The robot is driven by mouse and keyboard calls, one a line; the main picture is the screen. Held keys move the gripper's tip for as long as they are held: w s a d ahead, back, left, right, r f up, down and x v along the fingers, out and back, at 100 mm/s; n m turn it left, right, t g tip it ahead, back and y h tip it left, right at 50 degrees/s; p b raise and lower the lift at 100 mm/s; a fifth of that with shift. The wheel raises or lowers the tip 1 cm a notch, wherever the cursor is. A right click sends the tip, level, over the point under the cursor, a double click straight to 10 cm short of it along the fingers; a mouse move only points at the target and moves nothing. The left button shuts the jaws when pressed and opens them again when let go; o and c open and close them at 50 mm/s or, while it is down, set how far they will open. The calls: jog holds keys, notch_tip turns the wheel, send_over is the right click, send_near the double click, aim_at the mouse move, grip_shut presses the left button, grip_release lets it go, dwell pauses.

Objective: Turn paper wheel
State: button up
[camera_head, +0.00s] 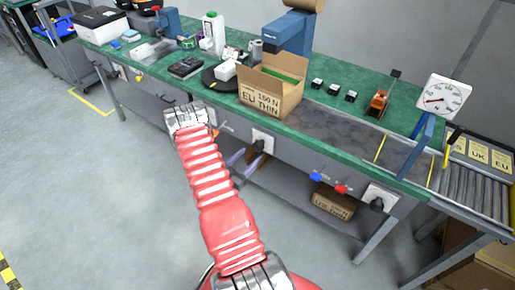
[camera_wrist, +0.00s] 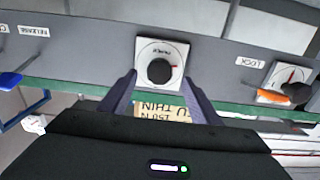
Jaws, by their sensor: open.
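The paper wheel is a round black knob (camera_wrist: 159,71) on a white square plate, set in the grey front panel of the bench. In the head view its plate (camera_head: 263,135) shows below the cardboard box. My gripper (camera_wrist: 160,80) is open and empty, with its two grey-purple fingers reaching toward the panel, one on each side of the knob in the wrist view. I cannot tell whether the fingertips reach past the knob's face; no contact is clear. In the head view my gripper (camera_head: 245,161) is in front of the panel, near the knob.
An orange lever (camera_wrist: 263,97) by a LOCK label and a blue lever (camera_wrist: 10,79) by a RELEASE label flank the knob. In the head view, a red lever (camera_head: 341,188) and another plated knob (camera_head: 377,203) sit farther right. An open cardboard box (camera_head: 272,99) stands above.

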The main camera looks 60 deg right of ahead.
aim_at(256, 149)
jog(key=d, duration=0.5)
jog(key=s+d, duration=0.1)
jog(key=d, duration=0.1)
jog(key=shift+s+d, duration=0.1)
jog(key=shift+d, duration=0.05)
jog(key=shift+c, duration=0.5)
jog(key=c, duration=0.9)
